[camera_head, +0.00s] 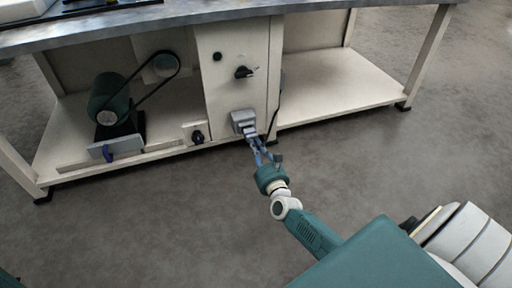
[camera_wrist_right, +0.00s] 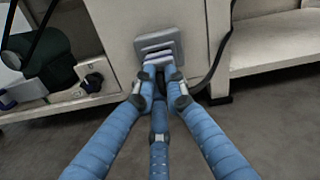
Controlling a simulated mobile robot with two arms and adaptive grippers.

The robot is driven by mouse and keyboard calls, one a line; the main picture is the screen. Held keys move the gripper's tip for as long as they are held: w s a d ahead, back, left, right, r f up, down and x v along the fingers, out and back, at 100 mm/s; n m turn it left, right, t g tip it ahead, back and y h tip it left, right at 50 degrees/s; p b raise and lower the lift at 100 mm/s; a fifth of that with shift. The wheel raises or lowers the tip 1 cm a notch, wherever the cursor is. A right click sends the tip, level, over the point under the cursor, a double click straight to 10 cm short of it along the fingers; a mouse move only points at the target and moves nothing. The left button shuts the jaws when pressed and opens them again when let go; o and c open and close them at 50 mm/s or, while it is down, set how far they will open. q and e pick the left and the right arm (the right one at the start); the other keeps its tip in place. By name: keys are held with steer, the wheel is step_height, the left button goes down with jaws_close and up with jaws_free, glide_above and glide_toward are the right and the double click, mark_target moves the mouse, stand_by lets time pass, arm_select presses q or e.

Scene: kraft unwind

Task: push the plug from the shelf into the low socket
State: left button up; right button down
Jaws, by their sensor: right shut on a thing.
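My right gripper (camera_head: 259,147) reaches from the lower right to the low grey socket (camera_head: 243,121) on the cream cabinet front. In the right wrist view its blue fingers (camera_wrist_right: 158,86) are closed together on a small grey plug (camera_wrist_right: 157,71) right in front of the socket (camera_wrist_right: 158,42). The plug lines up with the socket's lower part; whether it is seated inside or only touching I cannot tell. The fingertips hide part of the plug. A black cable (camera_wrist_right: 217,62) hangs down just right of the socket. My left gripper is not in view.
A rotary switch (camera_head: 244,72) sits above the socket. A green motor (camera_head: 109,99) with a belt stands on the left lower shelf, near a small box with a black knob (camera_head: 197,136). The right lower shelf (camera_head: 340,88) is bare. The floor in front is clear.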

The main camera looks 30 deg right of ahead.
steer(key=shift+w+d+b, duration=0.1)
steer(key=shift+w+b, duration=0.25)
steer(key=shift+b, duration=0.05)
stand_by(0.6)
steer(key=c, duration=1.7)
jaws_free()
steer(key=shift+s, duration=0.1)
